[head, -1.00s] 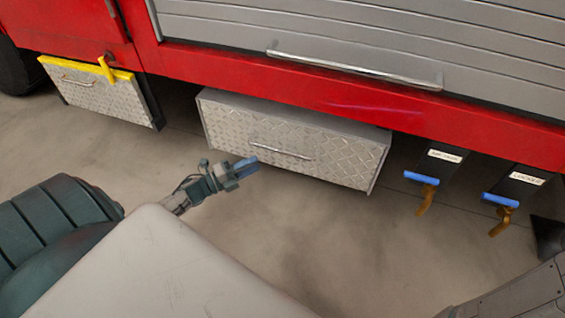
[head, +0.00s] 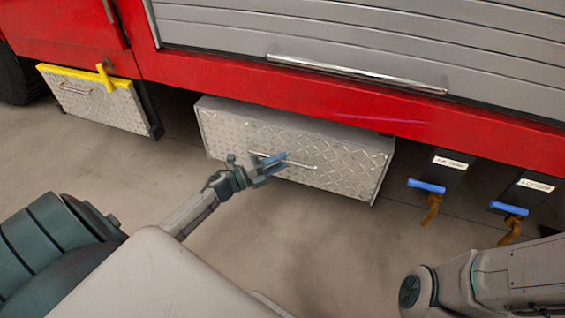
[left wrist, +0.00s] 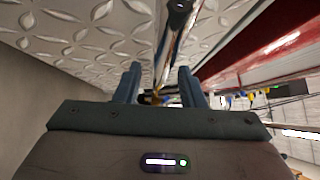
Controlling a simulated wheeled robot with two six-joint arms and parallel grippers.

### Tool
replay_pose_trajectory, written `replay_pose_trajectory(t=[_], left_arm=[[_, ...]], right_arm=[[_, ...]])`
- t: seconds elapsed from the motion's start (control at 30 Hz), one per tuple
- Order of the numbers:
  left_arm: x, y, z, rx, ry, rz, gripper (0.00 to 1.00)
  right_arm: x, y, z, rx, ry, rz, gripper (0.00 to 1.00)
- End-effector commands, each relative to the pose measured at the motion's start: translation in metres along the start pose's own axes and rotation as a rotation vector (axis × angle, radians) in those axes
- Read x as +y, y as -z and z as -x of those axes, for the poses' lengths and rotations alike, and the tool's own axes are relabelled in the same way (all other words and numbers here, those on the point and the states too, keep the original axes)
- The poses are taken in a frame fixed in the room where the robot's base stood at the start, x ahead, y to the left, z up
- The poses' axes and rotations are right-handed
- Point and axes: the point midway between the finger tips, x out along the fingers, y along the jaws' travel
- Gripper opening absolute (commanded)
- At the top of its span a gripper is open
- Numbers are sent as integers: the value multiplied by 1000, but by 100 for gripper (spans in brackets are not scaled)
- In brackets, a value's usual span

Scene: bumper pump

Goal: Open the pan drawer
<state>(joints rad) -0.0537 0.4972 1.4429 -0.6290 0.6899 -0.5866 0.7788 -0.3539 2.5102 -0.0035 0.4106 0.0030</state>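The pan drawer (head: 345,163) is a silver diamond-plate box under the red truck body, and its front looks closed. Its bar handle (head: 303,164) runs across the middle of the front. My left gripper (head: 272,163) is at the left part of this handle. In the left wrist view the gripper (left wrist: 160,85) has its two blue fingers apart, with the shiny handle bar (left wrist: 176,45) running between them. The fingers do not appear closed on the bar. My right arm shows at the lower right of the head view, but its gripper is out of view.
A second diamond-plate box (head: 92,104) with a yellow top edge and yellow latch (head: 105,74) hangs at the left. Two blue-handled valves (head: 427,187) (head: 508,208) hang at the right. A roller shutter with a long bar (head: 355,74) is above. The floor in front is clear.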

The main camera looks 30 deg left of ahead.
Motion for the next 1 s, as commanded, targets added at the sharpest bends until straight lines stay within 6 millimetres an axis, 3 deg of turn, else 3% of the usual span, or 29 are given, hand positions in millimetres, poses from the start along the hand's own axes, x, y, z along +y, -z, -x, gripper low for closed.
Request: replay_pose_trajectory(t=[0.13, 0.43, 0.63, 1.0], left_arm=[[1, 0, -11, 0, 1, 0, 36], [0, 0, -13, 0, 0, 1, 36], [0, 0, -13, 0, 0, 1, 0], [-1, 4, -9, 0, -2, 2, 0]], right_arm=[[0, 2, -2, 8, -6, -9, 36], [-1, 2, -2, 8, -7, -10, 36], [-1, 2, -2, 8, -7, -10, 36], [-1, 1, -5, 9, -7, -10, 36]])
